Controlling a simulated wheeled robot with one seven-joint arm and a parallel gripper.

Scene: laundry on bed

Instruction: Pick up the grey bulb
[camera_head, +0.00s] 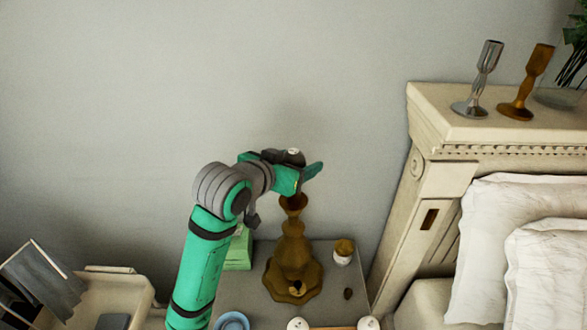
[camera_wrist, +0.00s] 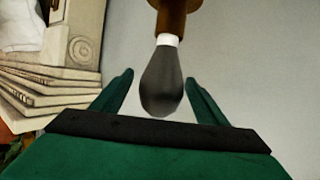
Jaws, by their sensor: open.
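The grey bulb (camera_wrist: 162,82) is dark and smooth, with a white collar set in a brown socket (camera_wrist: 171,20) in the wrist view. This picture looks upside down, since the headboard appears inverted on its left. My gripper (camera_wrist: 159,77) is open, with one green finger on each side of the bulb and visible gaps between. In the head view, my gripper (camera_head: 311,172) is at the top of a brown lamp (camera_head: 293,248) standing on the bedside table. The bulb cannot be made out there; my gripper covers that spot.
The grey bedside table (camera_head: 238,290) also holds a green box (camera_head: 238,250), a small white-and-brown pot (camera_head: 343,252) and a blue bowl (camera_head: 232,321). The cream headboard (camera_head: 428,150) rises at right, with two candle holders on top. Bare wall lies behind.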

